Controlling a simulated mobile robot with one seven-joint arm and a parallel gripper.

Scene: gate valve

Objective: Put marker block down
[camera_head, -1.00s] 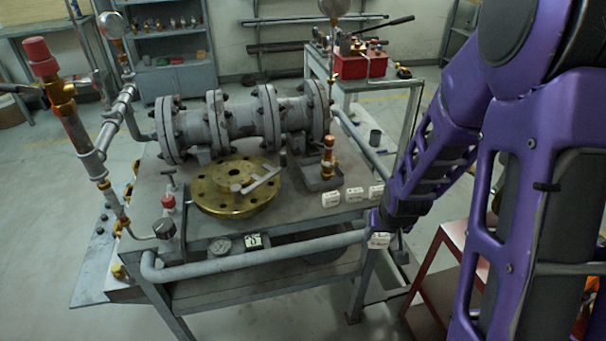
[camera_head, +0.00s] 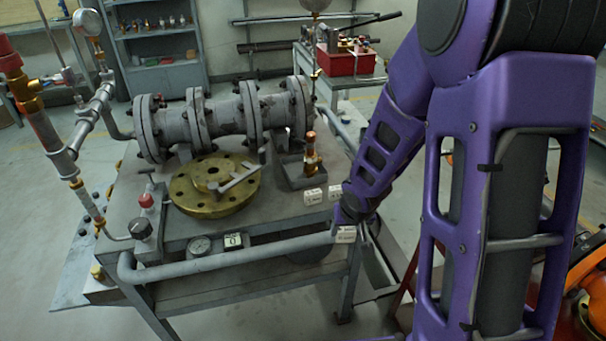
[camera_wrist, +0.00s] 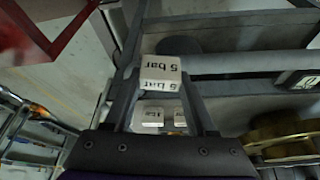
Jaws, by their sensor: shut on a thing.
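My gripper (camera_wrist: 162,88) is shut on a white marker block (camera_wrist: 160,70) printed "5 bar", held between the fingertips. In the head view, this held block (camera_head: 346,235) shows at the end of my arm, by the table's front right corner. Two more white marker blocks, a left one (camera_head: 314,197) and a right one (camera_head: 336,192), sit on the bench top near its right edge. My arm hides part of the bench's right edge and most of the gripper in the head view.
The steel bench (camera_head: 185,230) carries a flanged pipe assembly (camera_head: 225,120), a brass flange (camera_head: 213,190) with a wrench on it, and a small dark tray (camera_head: 305,178). A grey rail (camera_head: 220,262) runs along the front edge.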

